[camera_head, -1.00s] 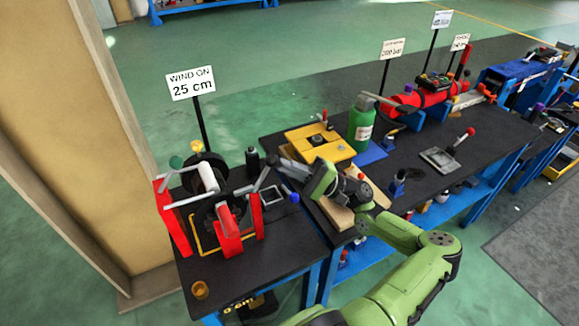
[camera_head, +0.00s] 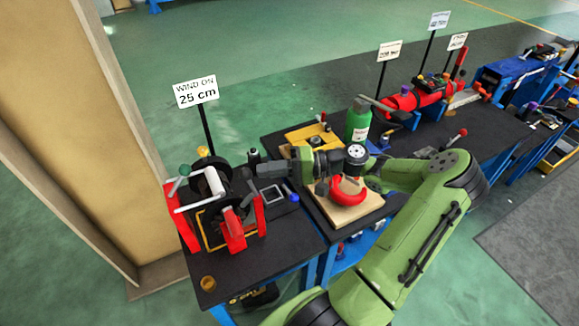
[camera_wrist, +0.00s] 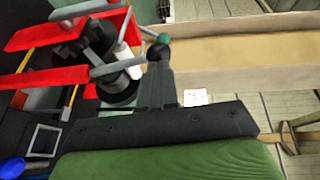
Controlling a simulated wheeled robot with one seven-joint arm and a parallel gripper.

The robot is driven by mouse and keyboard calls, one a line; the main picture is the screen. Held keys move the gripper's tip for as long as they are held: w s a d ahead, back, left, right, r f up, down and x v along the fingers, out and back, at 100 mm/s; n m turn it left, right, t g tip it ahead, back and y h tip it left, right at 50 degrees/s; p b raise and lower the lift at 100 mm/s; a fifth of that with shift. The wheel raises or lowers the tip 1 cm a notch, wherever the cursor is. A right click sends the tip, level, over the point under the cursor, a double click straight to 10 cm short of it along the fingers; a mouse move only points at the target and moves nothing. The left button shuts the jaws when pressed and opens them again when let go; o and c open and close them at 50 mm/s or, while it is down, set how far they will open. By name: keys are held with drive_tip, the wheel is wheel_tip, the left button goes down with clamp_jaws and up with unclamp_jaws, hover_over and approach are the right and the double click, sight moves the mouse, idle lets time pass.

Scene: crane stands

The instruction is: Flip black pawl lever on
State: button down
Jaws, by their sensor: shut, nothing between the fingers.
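The winch with red side plates (camera_head: 232,232) stands on the left bench, with a dark drum and a white cylinder between the plates. In the wrist view its red plates (camera_wrist: 45,78) are at upper left. A grey lever with a black ball end (camera_wrist: 158,52), apparently the pawl lever, reaches from the winch to my fingertips. My gripper (camera_wrist: 158,72) is shut and empty, its tips right at the ball; I cannot tell whether they touch. In the head view my gripper (camera_head: 254,172) is just right of the winch, where the lever is largely hidden.
A green-knobbed crank (camera_head: 182,170) is on the winch's far left. A square metal frame (camera_head: 272,194) and a blue knob (camera_head: 294,197) lie right of the winch. A sign (camera_head: 196,92) stands behind. A green bottle (camera_head: 358,120) and red ring (camera_head: 348,192) are on the neighbouring bench.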

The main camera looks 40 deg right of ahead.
drive_tip(key=shift+w+a+r+n+g+h+p, duration=0.2)
drive_tip(key=shift+a+n+g+h+p, duration=0.1)
drive_tip(key=shift+a+g+h+p, duration=0.25)
drive_tip(key=shift+a, duration=0.2)
drive_tip(key=shift+d+r, duration=0.1)
